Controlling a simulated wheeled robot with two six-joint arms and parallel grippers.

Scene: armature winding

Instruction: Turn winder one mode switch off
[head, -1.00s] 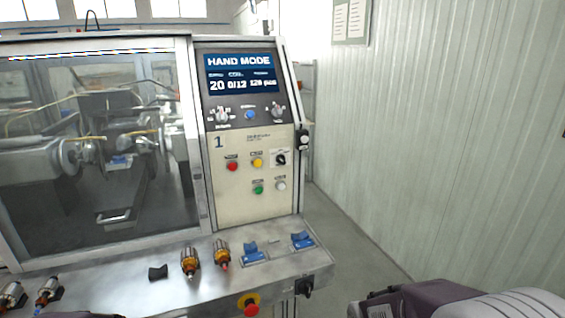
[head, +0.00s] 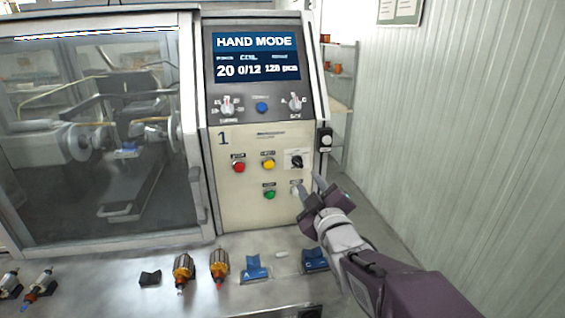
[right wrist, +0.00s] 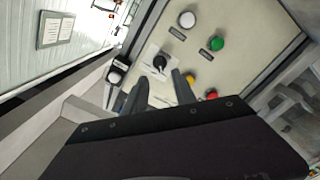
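Winder one (head: 228,205) carries a "1" label and a screen (head: 256,56) reading HAND MODE. Its mode switch (head: 297,161) is a black rotary knob on a white plate, at the upper right of the cream button panel. In the right wrist view the knob (right wrist: 159,62) shows just beyond the fingertips, roughly between them. My right gripper (head: 309,184) is open and empty, below and slightly right of the switch in the head view; its fingers (right wrist: 158,86) stand apart in the wrist view. No contact with the knob shows. My left gripper is out of view.
Red (head: 239,167), yellow (head: 268,164) and green (head: 269,195) buttons sit near the switch; a white button (right wrist: 187,19) is partly behind my fingers in the head view. A dark box (head: 324,139) is on the panel's right edge. Armatures (head: 219,266) lie on the ledge.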

